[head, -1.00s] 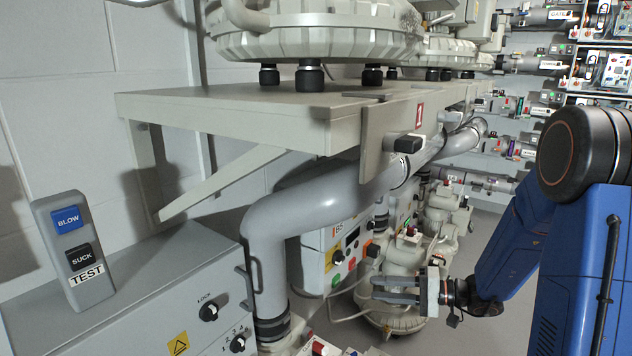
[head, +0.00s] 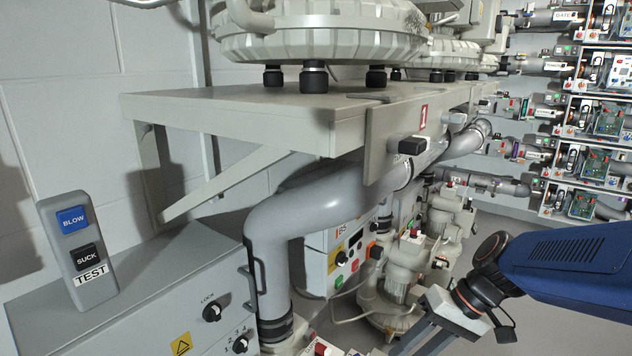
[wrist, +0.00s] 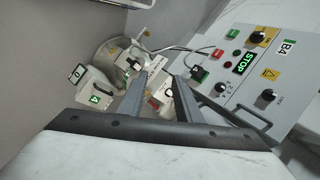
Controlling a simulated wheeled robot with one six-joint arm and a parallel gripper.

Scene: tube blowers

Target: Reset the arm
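My blue arm comes in from the right edge of the head view, with its black and orange wrist joint above the floor. My gripper (head: 412,338) is low at the bottom edge there, tilted down and to the left, its fingertips near or past the picture's edge. In the wrist view my gripper (wrist: 160,80) shows two dark fingers standing apart with nothing held between them. A blower machine with lit green buttons (wrist: 95,98) and a control panel with a STOP display (wrist: 244,62) lie beyond the fingers.
A shelf (head: 230,105) carries large tanks, with a grey pipe (head: 310,205) below it. A BLOW/SUCK test box (head: 78,250) stands on a cabinet (head: 150,280) at left. Electronics racks (head: 600,120) fill the back right. Grey floor is clear at right.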

